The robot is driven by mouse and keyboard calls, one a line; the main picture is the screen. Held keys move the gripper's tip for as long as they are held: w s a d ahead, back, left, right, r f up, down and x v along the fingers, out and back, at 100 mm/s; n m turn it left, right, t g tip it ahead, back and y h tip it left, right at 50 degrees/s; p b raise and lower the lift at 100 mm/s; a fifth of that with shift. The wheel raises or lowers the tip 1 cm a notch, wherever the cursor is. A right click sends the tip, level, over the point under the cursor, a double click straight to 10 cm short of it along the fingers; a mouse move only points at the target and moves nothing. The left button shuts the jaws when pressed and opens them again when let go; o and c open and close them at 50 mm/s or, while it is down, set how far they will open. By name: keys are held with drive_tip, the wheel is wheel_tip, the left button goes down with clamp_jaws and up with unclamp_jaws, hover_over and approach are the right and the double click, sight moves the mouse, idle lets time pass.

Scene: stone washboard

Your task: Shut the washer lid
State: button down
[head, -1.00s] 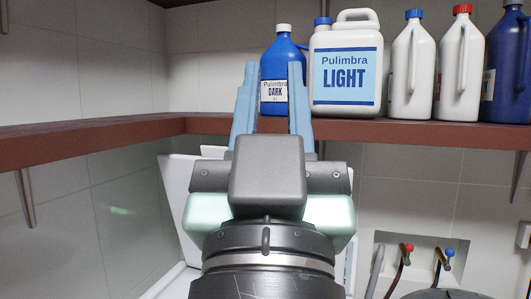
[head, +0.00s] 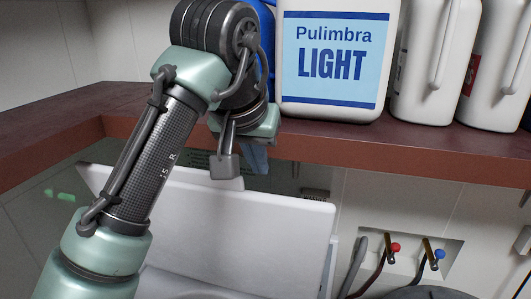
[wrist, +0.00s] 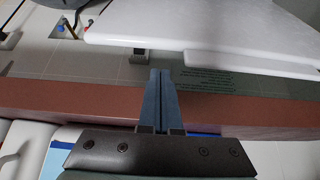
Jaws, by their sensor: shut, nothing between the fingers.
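The washer lid (head: 270,225) is a white panel, raised and leaning back below the shelf in the head view. It also shows at the top of the wrist view (wrist: 190,22). My gripper (head: 256,160) points down at the shelf's front edge, just above and behind the lid's top edge; my arm hides most of it. In the wrist view my gripper (wrist: 163,72) shows its blue fingers shut together with nothing between them. The fingertips look apart from the lid. The washer's body is mostly hidden below the lid.
A reddish-brown shelf (head: 420,155) runs along the wall above the lid. It holds a large white detergent jug (head: 332,100) and other bottles, close to my arm. Red (head: 394,247) and blue (head: 439,254) taps with hoses sit in a wall recess at right.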

drive_tip(key=p+x, duration=0.3)
drive_tip(key=x, duration=0.5)
drive_tip(key=shift+w+f, duration=0.1)
drive_tip(key=shift+f, duration=0.05)
drive_tip(key=shift+d, duration=0.1)
drive_tip(key=shift+f, duration=0.1)
